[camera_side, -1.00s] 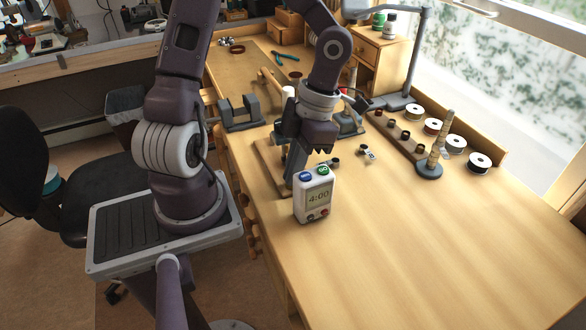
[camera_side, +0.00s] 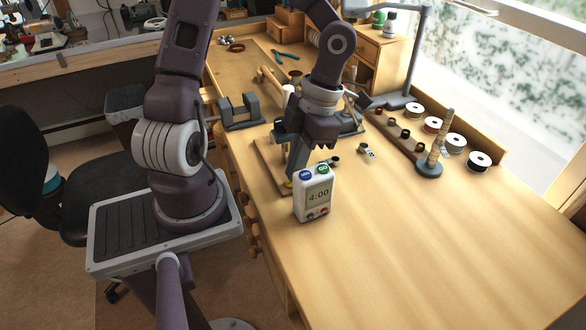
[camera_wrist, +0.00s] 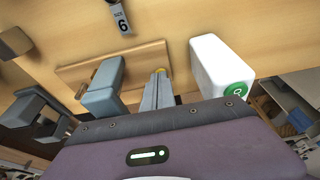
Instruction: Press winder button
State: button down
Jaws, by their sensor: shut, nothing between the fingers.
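The winder has a wooden base board (camera_side: 262,152) on the bench, with a blue-grey upright block (camera_wrist: 103,88) that shows in the wrist view. A small yellow part (camera_wrist: 161,70), possibly the winder button, shows just beyond my fingertips in the wrist view. It also shows low on the board in the side view, behind the timer. My gripper (camera_wrist: 158,80) is shut and empty, pointing down over the board, with the upright on its left in the wrist view. I cannot tell whether the fingertips touch the yellow part.
A grey vise-like holder (camera_side: 240,112) stands behind. Wire spools (camera_side: 480,160) and a ringed cone (camera_side: 432,160) are at the right. The front right bench is clear.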

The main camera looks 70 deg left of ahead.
jog(key=v, duration=0.6)
jog(key=shift+r, duration=0.4)
jog(key=s+d+r+m+t, duration=0.2)
jog(key=s+r+m+t, duration=0.1)
jog(key=m, duration=1.5)
jog(key=s+d+r+m+t, duration=0.2)
jog(key=s+r+m+t, duration=0.2)
jog(key=m, duration=1.4)
jog(key=shift+d+r+t, duration=0.25)
jog(key=shift+r+t, duration=0.65)
jog(key=shift+t, duration=0.1)
